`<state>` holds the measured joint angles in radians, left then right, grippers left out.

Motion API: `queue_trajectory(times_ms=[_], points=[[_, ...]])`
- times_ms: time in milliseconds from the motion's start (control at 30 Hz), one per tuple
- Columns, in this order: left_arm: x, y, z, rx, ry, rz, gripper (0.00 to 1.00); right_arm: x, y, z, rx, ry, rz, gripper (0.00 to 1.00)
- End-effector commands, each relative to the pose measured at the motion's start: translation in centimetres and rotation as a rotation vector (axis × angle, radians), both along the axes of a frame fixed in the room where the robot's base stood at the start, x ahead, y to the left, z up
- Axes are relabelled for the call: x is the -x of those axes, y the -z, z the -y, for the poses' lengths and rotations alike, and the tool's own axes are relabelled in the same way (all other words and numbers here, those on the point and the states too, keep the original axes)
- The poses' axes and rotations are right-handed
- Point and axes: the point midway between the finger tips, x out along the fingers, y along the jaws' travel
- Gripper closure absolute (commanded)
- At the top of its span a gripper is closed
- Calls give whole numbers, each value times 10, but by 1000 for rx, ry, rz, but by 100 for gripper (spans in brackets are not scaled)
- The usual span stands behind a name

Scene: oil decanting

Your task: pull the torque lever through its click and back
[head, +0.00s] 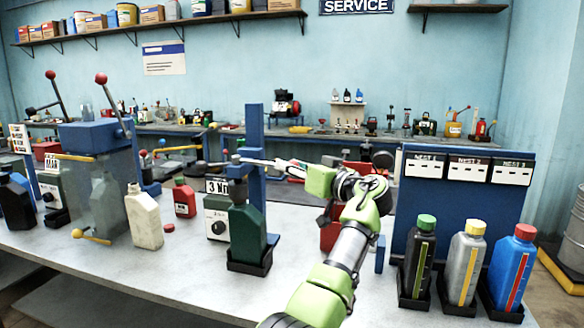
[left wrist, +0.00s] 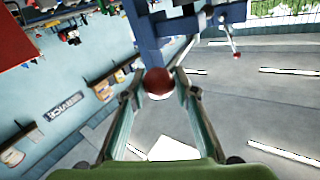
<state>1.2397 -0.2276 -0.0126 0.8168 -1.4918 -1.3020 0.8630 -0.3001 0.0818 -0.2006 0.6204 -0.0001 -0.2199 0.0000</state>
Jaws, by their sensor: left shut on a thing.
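The torque lever (head: 256,161) reaches out to the right from the blue post stand (head: 255,125). Its red ball knob (left wrist: 158,82) sits between the fingertips of my left gripper (head: 285,164) in the left wrist view. The gripper is shut on that knob; in the head view its fingers hide it. A dark green bottle (head: 248,236) stands upright in a black holder under the post's head. A box with a dial and a "3 Nm" sign (head: 217,187) stands just left of it. My right gripper is not in view.
A rack with nest labels (head: 468,170) stands at right, with green-, yellow- and red-capped bottles in front. At left are a cream jug (head: 144,218), a small red bottle (head: 184,198) and a blue press (head: 95,134) with red-knobbed levers. The bench front (head: 180,275) is clear.

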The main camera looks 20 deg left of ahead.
Motion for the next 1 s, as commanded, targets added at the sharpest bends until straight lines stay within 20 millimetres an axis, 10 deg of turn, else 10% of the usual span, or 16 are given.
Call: queue_trajectory(times_ms=[133,167,200,567,1000], points=[[-1,-3,0,-1,7,6,100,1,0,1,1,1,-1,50],[-1,-3,0,-2,6,5,65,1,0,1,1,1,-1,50],[-1,-3,0,-1,6,5,57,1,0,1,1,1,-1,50],[1,-1,2,0,2,3,57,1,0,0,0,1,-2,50],[29,0,58,0,4,2,57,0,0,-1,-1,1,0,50]])
